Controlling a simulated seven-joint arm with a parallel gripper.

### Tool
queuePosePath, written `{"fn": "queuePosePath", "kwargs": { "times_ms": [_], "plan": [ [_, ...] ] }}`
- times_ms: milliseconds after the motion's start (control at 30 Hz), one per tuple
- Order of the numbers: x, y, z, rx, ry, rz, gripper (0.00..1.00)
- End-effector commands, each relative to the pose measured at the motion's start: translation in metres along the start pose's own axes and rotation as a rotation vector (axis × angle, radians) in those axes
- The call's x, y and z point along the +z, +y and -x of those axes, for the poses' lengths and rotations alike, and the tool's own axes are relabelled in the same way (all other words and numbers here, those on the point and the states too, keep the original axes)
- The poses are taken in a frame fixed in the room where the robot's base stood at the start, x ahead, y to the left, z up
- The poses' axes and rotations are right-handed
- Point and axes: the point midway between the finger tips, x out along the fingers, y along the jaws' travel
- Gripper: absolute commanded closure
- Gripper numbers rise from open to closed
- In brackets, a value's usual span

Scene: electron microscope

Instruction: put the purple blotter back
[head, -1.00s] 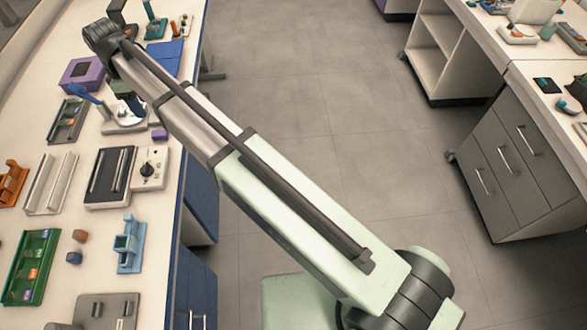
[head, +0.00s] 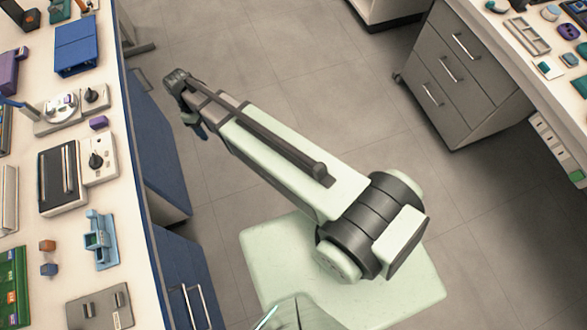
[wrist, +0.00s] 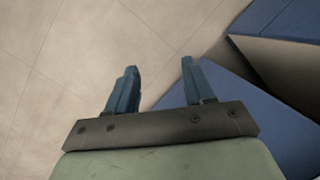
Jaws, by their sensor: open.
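A small purple block (head: 98,123) lies on the left bench near its front edge, beside a grey-white device with a round dish. A larger purple box (head: 8,68) is cut off at the left edge of the head view. A small purple item (head: 569,32) lies on the right bench. I cannot tell for certain which of these is the blotter. My gripper (wrist: 157,64) is open and empty, its blue fingers apart over the floor. In the head view my gripper (head: 201,130) is off the left bench, over the aisle.
Blue cabinets stand below. The aisle floor (head: 260,70) is clear.

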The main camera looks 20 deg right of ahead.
Motion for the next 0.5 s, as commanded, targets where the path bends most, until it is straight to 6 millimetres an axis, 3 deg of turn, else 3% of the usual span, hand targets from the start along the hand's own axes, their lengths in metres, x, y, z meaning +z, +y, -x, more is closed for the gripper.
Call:
{"fn": "queuePosePath", "kwargs": {
  "times_ms": [33,200,500],
  "plan": [
    [0.021,0.004,-0.02,-0.014,-0.016,-0.042,0.48],
    [0.073,0.013,-0.076,-0.052,-0.055,-0.175,0.48],
    [0.168,0.006,-0.162,-0.119,-0.127,-0.408,0.48]
  ]
}}
